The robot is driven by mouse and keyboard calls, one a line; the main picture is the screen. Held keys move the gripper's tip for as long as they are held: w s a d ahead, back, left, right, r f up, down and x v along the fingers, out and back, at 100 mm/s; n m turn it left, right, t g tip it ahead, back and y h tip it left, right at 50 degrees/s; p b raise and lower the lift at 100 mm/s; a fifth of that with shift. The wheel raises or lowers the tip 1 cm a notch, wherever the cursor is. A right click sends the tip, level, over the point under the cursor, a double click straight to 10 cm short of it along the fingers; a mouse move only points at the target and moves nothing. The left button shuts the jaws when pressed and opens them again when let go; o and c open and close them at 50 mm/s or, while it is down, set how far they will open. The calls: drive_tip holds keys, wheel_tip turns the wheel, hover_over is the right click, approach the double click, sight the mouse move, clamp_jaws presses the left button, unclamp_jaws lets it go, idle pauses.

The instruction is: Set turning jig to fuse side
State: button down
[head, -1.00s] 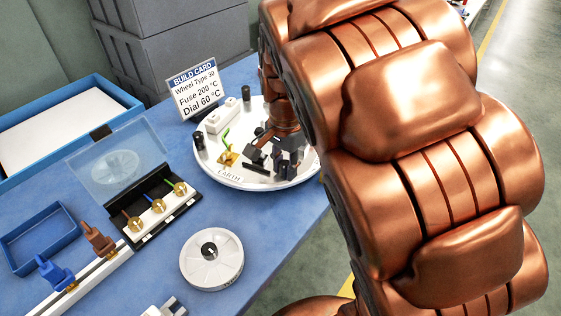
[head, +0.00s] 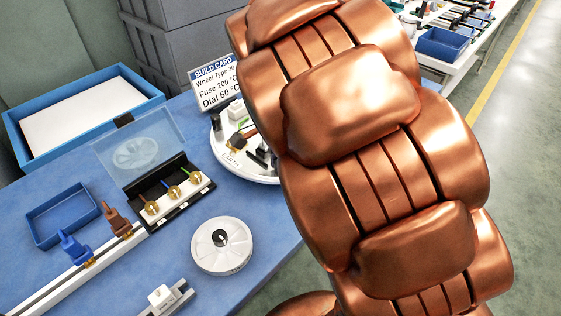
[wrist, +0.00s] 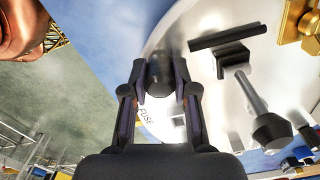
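The turning jig (head: 262,177) is a round white plate with an EARTH mark on its near left edge in the head view. My arm hides its right part. In the wrist view, the white plate (wrist: 205,100) fills the upper middle and carries a FUSE mark. A dark upright post (wrist: 160,78) stands at its edge. My gripper (wrist: 160,80) has its two fingers on either side of this post, and their pads appear to touch it. My gripper is hidden behind my arm in the head view.
The build card (head: 214,84) stands behind the jig. An open black box (head: 172,196) with brass terminals and a white dial wheel (head: 222,246) lie nearby. Blue trays (head: 63,214) sit at the left. My arm fills the right middle.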

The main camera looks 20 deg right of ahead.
drive_tip(key=c, duration=0.9)
unclamp_jaws()
drive_tip(key=shift+w+a, duration=0.1)
drive_tip(key=shift+r, duration=0.1)
wheel_tip(320, 180, up, 10)
drive_tip(key=shift+r, duration=0.95)
drive_tip(key=s+f+n+g+p, duration=0.1)
drive_tip(key=s+f+n+p, duration=0.1)
drive_tip(key=s+n+p, duration=0.7)
drive_tip(key=s+d+n, duration=0.1)
drive_tip(key=s+n, duration=0.5)
drive_tip(key=s, duration=0.9)
drive_tip(key=shift+n+g+p, duration=0.35)
drive_tip(key=shift+n+g, duration=0.05)
